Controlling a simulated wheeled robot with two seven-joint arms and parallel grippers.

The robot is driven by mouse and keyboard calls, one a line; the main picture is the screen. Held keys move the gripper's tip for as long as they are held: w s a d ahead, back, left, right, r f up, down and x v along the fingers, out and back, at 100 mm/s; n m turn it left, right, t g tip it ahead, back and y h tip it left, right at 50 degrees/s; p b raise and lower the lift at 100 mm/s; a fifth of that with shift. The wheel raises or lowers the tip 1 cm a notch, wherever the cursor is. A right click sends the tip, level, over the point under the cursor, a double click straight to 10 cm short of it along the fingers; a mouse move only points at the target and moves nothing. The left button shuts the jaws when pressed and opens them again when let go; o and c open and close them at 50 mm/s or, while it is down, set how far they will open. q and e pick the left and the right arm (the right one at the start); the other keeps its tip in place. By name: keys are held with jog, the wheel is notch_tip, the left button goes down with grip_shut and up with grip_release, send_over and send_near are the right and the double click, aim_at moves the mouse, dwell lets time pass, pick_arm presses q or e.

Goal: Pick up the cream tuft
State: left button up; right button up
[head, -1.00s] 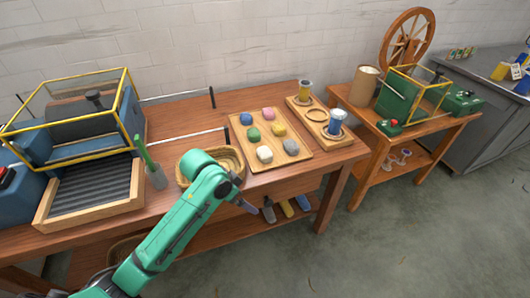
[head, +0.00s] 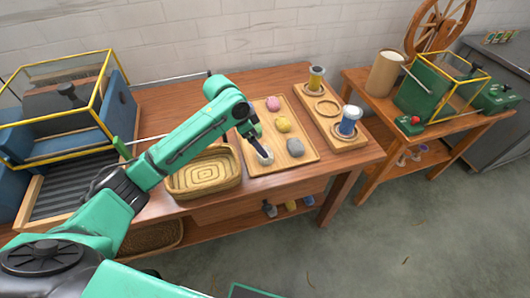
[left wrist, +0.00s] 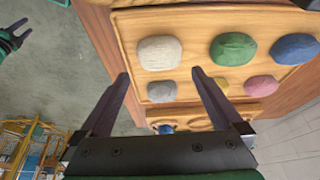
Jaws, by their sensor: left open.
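The cream tuft (head: 267,159) sits at the near left of a wooden tray (head: 287,164), partly hidden by my left gripper (head: 260,151) in the head view. In the left wrist view the whole cream tuft (left wrist: 159,53) shows, lined up between the spread fingertips of my left gripper (left wrist: 160,73). The gripper is open and empty, just above the tuft; I cannot tell whether it touches. A green and dark gripper part, likely my right gripper (left wrist: 14,37), shows at the left edge of the wrist view; its jaw state is unclear.
On the tray are a grey tuft (head: 295,145), yellow tuft (head: 283,125), pink tuft (head: 273,103), green tuft (left wrist: 233,48) and blue tuft (left wrist: 295,48). A woven basket (head: 205,172) stands left of the tray. A spool board (head: 328,112) stands right of it.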

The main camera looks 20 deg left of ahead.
aim_at(264, 162)
pick_arm(q)
jog(key=x, duration=0.5)
jog(key=shift+s+a+f+p, duration=0.2)
jog(key=shift+f+p, duration=0.1)
jog(key=shift+f, duration=0.15)
jog(key=shift+w+d+f, duration=0.1)
jog(key=shift+f, duration=0.1)
jog(key=c, duration=1)
pick_arm(e)
jog(key=shift+w+r, duration=0.4)
jog(key=shift+w, duration=0.3)
pick_arm(q)
jog(key=shift+r, duration=0.15)
pick_arm(e)
jog(key=shift+a, duration=0.1)
